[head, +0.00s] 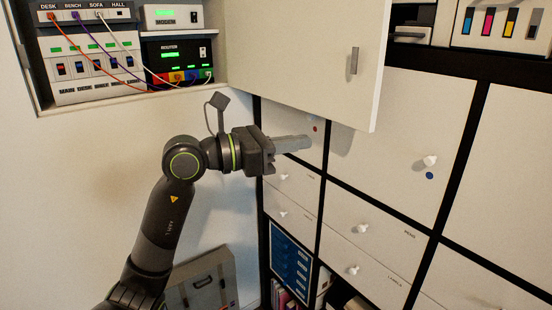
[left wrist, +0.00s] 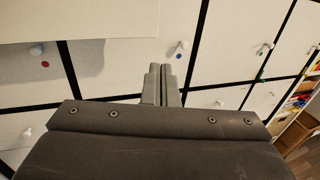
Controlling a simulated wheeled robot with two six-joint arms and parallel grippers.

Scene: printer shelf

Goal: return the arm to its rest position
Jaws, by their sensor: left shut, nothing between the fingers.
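My left arm comes up from the lower left in the head view, and its gripper (head: 292,143) points right, in front of the upper cabinet doors and below the open white door. The fingers are together with nothing between them. In the left wrist view the shut fingers (left wrist: 162,84) point toward the white cabinet fronts. I cannot tell in the head view whether the fingertips touch the door behind them. My right gripper is in neither view.
An open white door (head: 300,60) with a grey handle hangs just above my gripper. A wall recess holds a modem (head: 172,16), a router (head: 178,56) and a breaker panel (head: 95,65). White drawers (head: 365,238) with knobs fill the right. A grey case (head: 203,283) stands low down.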

